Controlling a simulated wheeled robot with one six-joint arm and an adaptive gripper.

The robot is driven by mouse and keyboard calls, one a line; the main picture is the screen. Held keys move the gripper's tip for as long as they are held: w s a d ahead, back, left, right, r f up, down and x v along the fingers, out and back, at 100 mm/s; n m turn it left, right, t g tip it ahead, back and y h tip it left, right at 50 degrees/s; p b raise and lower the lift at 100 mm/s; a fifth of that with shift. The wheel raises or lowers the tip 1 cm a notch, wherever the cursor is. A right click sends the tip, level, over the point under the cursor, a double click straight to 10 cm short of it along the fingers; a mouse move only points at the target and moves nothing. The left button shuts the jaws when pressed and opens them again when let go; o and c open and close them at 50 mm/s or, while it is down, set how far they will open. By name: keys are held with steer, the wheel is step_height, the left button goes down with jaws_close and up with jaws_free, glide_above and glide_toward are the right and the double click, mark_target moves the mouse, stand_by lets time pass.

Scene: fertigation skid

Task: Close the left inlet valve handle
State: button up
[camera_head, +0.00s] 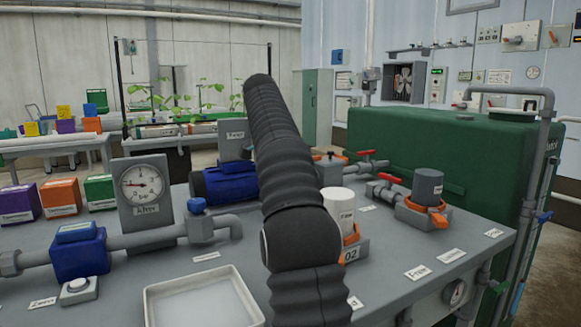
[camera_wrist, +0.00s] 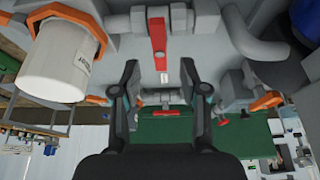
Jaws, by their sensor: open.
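Two red valve handles show in the head view: one (camera_head: 366,153) farther back and one (camera_head: 390,178) nearer, both on grey pipes right of my arm. I cannot tell for sure which is the left inlet handle. In the wrist view a red handle (camera_wrist: 158,42) hangs from a grey pipe, just beyond my fingertips and roughly centred between them. A second red handle (camera_wrist: 162,113) shows in front of the green tank. My gripper (camera_wrist: 160,72) is open with nothing between its fingers; contact with the handle is not visible. In the head view my gripper is hidden.
A white cylinder in an orange holder (camera_head: 338,205) stands close beside my arm, and a grey cylinder (camera_head: 428,186) stands to the right. A pressure gauge (camera_head: 141,185), a blue pump (camera_head: 230,183) and a white tray (camera_head: 152,305) are on the bench. The green tank (camera_head: 450,150) is behind.

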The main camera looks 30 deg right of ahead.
steer(key=shift+v, duration=1.45)
steer(key=shift+s, duration=0.1)
